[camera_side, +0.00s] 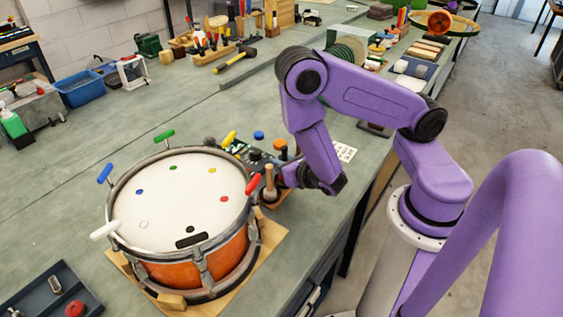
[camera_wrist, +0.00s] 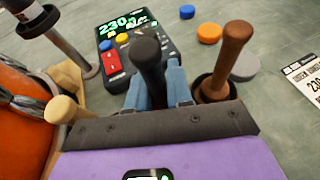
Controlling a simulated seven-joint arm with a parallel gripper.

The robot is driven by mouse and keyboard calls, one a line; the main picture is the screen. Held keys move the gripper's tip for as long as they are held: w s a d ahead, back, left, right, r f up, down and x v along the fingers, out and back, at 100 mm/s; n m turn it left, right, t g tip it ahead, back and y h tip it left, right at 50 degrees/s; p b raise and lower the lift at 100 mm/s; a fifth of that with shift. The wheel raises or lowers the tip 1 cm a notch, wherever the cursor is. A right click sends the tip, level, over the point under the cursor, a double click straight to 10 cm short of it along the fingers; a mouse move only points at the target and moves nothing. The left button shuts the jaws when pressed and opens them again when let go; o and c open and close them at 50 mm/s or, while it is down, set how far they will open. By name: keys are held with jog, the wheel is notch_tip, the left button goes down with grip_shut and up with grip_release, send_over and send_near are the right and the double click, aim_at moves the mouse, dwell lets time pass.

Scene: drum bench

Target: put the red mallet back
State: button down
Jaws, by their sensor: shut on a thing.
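In the wrist view, the fingers of my gripper (camera_wrist: 155,88) are shut on a dark handle (camera_wrist: 148,55), which stands up between them. The head of this tool is hidden, so I cannot tell whether it is the red mallet. In the side view, my gripper (camera_side: 288,178) is low over the bench, close to the right of the drum (camera_side: 180,205). A red handle (camera_side: 253,184) sticks out at the drum's right rim. A brown wooden handle (camera_wrist: 224,55) stands in a dark round holder just right of my fingers.
A meter (camera_wrist: 133,42) reading 230 lies beyond my fingers, with blue (camera_wrist: 187,12) and orange (camera_wrist: 209,33) discs nearby. A metal rod (camera_wrist: 72,45) and a pale wooden knob (camera_wrist: 63,108) are close on the left. The bench behind the drum is largely clear.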

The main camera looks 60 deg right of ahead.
jog(key=shift+f, duration=0.6)
jog(key=c, duration=0.9)
grip_release()
jog(key=shift+c, duration=0.2)
jog(key=shift+s, duration=0.1)
jog(key=shift+v, duration=3.65)
jog(key=s+d+r+m+g+h, duration=0.35)
jog(key=r+m+g, duration=0.35)
jog(key=m, duration=0.5)
jog(key=s+a+r+m+g+y, duration=0.5)
jog(key=s+a+r+m+y, duration=0.2)
jog(key=s, duration=0.3)
jog(key=shift+s+a+r+m+g+y, duration=0.25)
jog(key=shift+s+a+m+g+y, duration=0.15)
jog(key=shift+a+y, duration=0.25)
